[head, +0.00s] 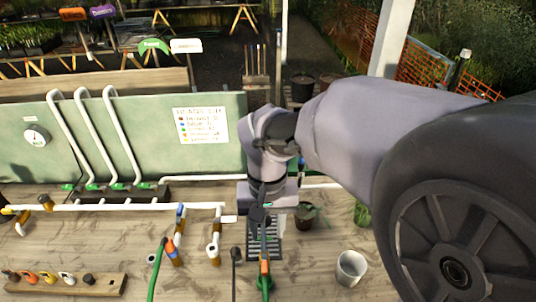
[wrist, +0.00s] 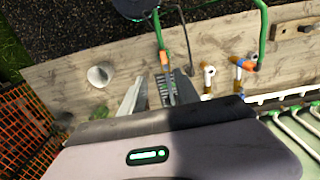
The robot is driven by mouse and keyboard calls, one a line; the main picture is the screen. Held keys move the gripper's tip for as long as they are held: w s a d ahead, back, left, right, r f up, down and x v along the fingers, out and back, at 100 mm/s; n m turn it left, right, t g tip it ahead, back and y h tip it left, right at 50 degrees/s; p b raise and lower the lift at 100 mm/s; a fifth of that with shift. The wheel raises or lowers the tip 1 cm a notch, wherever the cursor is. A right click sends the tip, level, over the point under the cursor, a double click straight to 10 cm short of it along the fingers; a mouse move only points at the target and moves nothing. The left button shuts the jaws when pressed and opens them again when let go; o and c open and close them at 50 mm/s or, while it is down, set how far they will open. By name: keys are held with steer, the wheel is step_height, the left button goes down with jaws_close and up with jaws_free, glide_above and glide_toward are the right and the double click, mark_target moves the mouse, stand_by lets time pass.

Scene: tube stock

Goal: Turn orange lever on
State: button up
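I cannot tell for sure which part is the orange lever. A small orange piece (head: 265,267) sits on a green hose end just below my gripper in the head view; it also shows in the wrist view (wrist: 166,62). Another orange piece (head: 174,257) is at a hose end near the blue-topped white pipe branch. An orange-brown fitting (head: 214,261) is at the foot of the neighbouring white branch. My gripper (head: 260,217) hangs over the drain grate, apart from these pieces.
A wooden strip (head: 100,285) with coloured handles lies at the bottom left. White pipes (head: 110,207) run along the bench before a green panel (head: 80,130).

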mark_target(265, 266)
steer(key=f+b, duration=0.1)
steer(key=f, duration=0.4)
steer(key=f+b, duration=0.2)
steer(key=f, duration=0.4)
steer(key=w+a+f+b, duration=0.1)
steer(key=f, duration=0.5)
steer(key=shift+s+d+f, duration=0.1)
steer(key=shift+f, duration=0.15)
jaws_close()
